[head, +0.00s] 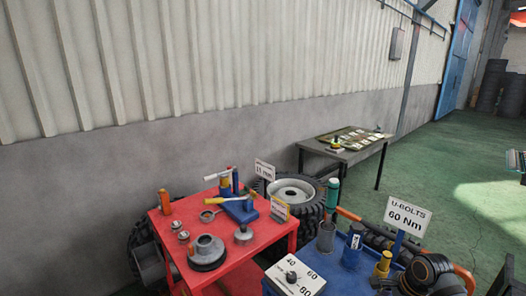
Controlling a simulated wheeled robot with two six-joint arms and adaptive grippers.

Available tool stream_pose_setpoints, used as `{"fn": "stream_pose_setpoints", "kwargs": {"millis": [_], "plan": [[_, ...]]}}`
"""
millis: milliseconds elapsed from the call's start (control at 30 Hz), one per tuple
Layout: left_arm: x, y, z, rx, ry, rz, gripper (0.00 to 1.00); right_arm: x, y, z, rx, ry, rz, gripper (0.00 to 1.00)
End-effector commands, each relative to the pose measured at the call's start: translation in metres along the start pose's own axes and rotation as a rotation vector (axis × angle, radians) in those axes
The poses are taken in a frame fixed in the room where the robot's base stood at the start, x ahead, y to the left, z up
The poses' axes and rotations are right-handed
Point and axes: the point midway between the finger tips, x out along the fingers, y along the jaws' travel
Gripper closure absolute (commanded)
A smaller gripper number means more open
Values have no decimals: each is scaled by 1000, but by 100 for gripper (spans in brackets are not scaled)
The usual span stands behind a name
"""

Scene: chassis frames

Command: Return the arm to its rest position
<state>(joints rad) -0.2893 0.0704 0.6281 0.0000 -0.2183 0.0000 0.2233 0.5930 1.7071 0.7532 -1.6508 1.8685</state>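The bench bears a white dial box (292,277) and a "U-BOLTS 60 Nm" sign (405,217). A tyre (296,191) and dark table (346,152) stand behind. Green floor (437,168) is open at right.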

Motion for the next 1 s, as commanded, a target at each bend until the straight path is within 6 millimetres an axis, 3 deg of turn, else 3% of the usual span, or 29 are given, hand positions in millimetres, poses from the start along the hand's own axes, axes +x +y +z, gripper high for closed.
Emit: {"fn": "stream_pose_setpoints", "kwargs": {"millis": [100,267,400,500,933,1000], "plan": [[0,-3,8,2,-12,-3,60,22,35,16,-261,24,9,49],[-1,-7,19,5,-29,-8,60,42,92,39,-710,66,13,49],[-1,-8,19,5,-30,-9,60,44,138,54,-1091,109,17,49],[-1,-8,17,5,-27,-9,60,39,161,59,-1290,140,24,49],[0,-8,12,5,-18,-9,60,1,223,58,-1854,260,108,49],[0,-8,11,5,-16,-9,60,19,222,52,-1866,257,123,49]]}}
